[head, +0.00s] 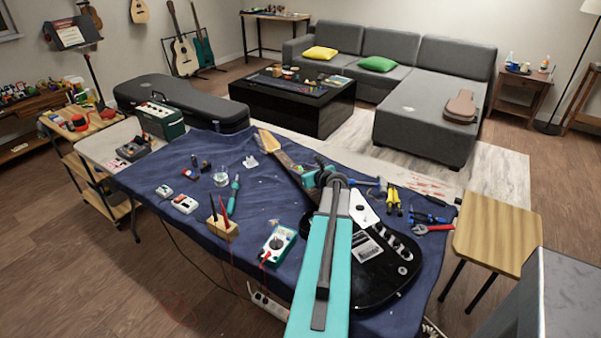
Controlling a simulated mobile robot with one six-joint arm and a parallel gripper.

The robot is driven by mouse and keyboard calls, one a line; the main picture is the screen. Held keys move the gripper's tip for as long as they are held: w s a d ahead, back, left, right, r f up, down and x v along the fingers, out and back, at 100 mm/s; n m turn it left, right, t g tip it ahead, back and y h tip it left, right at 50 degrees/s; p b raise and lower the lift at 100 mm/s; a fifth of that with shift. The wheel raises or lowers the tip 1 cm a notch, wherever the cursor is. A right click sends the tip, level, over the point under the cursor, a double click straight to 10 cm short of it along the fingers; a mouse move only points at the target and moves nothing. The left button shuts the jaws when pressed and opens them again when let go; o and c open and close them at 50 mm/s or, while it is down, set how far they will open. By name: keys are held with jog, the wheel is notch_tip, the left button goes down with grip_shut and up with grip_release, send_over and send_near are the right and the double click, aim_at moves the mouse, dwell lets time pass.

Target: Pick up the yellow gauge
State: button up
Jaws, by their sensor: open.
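I cannot make out a yellow gauge for certain. The clearest yellow item on the workbench is a small yellow-handled tool (393,201), which looks like pliers, right of my arm. My teal arm reaches from the bottom edge over the black electric guitar (376,275), hiding part of its body. My gripper (325,172) is dark and small, above the guitar near the neck joint. It is open, and I see nothing held in it. My arm and gripper hide part of the bench behind them.
The blue cloth (180,165) covers the bench. A multimeter (278,243), a wooden block holding tools (223,229) and small parts lie left of the guitar. Blue- and red-handled tools (432,229) lie right. A wooden stool (497,238) stands close at right.

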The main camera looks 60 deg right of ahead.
aim_at(301, 169)
jog(key=shift+w+d+f, duration=0.25)
jog(key=shift+w, duration=0.2)
dwell(0.3)
grip_shut()
jog(key=shift+r, duration=0.15)
jog(key=shift+r, duration=0.75)
jog(key=shift+r+b, duration=0.4)
jog(key=shift+r, duration=0.55)
jog(key=s+a+r, duration=0.1)
jog(key=s+a, duration=0.8)
jog(key=shift+s+a+r, duration=0.25)
jog(key=shift+a+r, duration=0.05)
